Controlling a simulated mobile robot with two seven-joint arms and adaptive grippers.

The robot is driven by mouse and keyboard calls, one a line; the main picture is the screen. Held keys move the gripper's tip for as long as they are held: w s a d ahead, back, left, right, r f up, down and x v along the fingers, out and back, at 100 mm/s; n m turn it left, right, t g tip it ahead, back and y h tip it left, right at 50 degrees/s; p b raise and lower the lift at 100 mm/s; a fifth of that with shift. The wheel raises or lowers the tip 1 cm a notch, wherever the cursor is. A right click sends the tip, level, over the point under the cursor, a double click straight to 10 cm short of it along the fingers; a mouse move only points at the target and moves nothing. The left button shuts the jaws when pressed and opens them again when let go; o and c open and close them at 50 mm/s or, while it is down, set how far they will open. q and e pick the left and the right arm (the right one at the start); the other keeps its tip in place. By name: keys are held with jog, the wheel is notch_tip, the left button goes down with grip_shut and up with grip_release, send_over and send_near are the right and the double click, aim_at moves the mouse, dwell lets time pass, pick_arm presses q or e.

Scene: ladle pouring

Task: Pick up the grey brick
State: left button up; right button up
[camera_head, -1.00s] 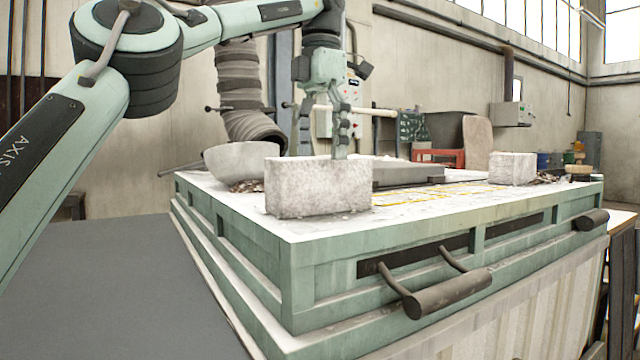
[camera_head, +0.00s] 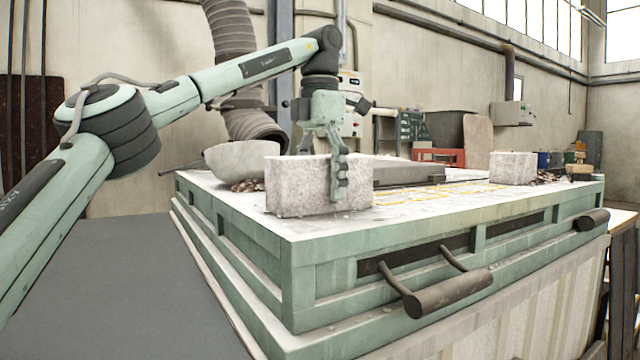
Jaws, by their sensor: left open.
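The grey brick (camera_head: 295,188) is a pale, rough block at the near left corner of the table top (camera_head: 440,216). My left gripper (camera_head: 326,160) points down over the right part of the brick and is open. One finger hangs in front of the brick's near face. The other finger goes down behind its top edge, and its tip is hidden. I cannot tell whether the fingers touch the brick. My right gripper is not in view.
A bowl (camera_head: 238,160) with brown scraps by it stands behind and left of the brick. A dark slab (camera_head: 408,174) lies behind right. A second pale block (camera_head: 513,168) stands at the far right. Handles (camera_head: 447,293) stick out at the front. The table's middle is mostly clear.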

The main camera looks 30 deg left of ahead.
pick_arm(q)
jog(key=c, duration=1.9)
jog(key=shift+r, duration=0.1)
jog(key=shift+c, duration=0.3)
